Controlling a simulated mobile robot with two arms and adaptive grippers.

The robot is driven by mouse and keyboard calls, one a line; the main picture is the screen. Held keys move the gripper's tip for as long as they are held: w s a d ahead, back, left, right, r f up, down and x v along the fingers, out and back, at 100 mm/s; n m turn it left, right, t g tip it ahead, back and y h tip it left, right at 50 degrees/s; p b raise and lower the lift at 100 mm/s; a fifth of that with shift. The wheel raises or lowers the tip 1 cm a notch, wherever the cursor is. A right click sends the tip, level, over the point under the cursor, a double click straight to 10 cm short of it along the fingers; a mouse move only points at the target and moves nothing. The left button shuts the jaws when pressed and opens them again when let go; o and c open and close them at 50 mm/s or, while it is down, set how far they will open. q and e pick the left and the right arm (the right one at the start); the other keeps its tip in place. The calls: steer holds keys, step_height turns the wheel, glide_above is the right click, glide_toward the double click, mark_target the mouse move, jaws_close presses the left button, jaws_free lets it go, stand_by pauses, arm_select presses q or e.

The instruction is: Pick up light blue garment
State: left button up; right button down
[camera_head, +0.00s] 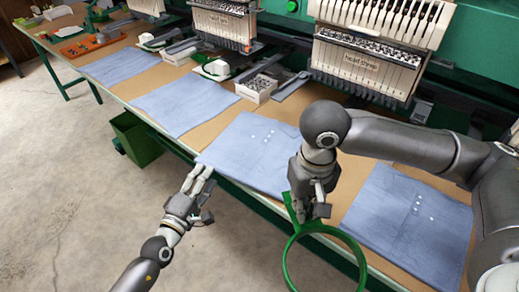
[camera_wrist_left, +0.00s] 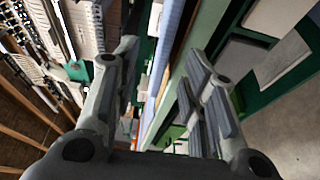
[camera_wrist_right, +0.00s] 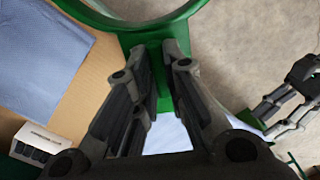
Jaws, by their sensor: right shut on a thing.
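Several light blue garments lie flat along the table. The nearest to my left gripper is the middle garment (camera_head: 250,150), whose front left corner reaches the table edge. My left gripper (camera_head: 202,180) is open just in front of that corner; whether it touches the cloth is unclear. In the left wrist view a narrow blue strip of garment (camera_wrist_left: 168,50) shows beyond and between the spread fingers (camera_wrist_left: 160,75). My right gripper (camera_head: 308,205) is shut on the handle of a green hoop (camera_head: 285,262), held out over the table's front edge. The hoop (camera_wrist_right: 140,30) also shows in the right wrist view.
Other garments lie to the right (camera_head: 405,220) and left (camera_head: 185,105). Embroidery machine heads (camera_head: 365,65) stand behind them. A white parts box (camera_head: 256,90) sits behind the middle garment. A green bin (camera_head: 135,140) hangs below the table edge. The floor in front is clear.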

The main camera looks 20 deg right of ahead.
arm_select(q)
steer(key=x, duration=0.3)
steer(key=shift+w+d+f, duration=0.1)
steer(key=shift+w, duration=0.1)
jaws_close()
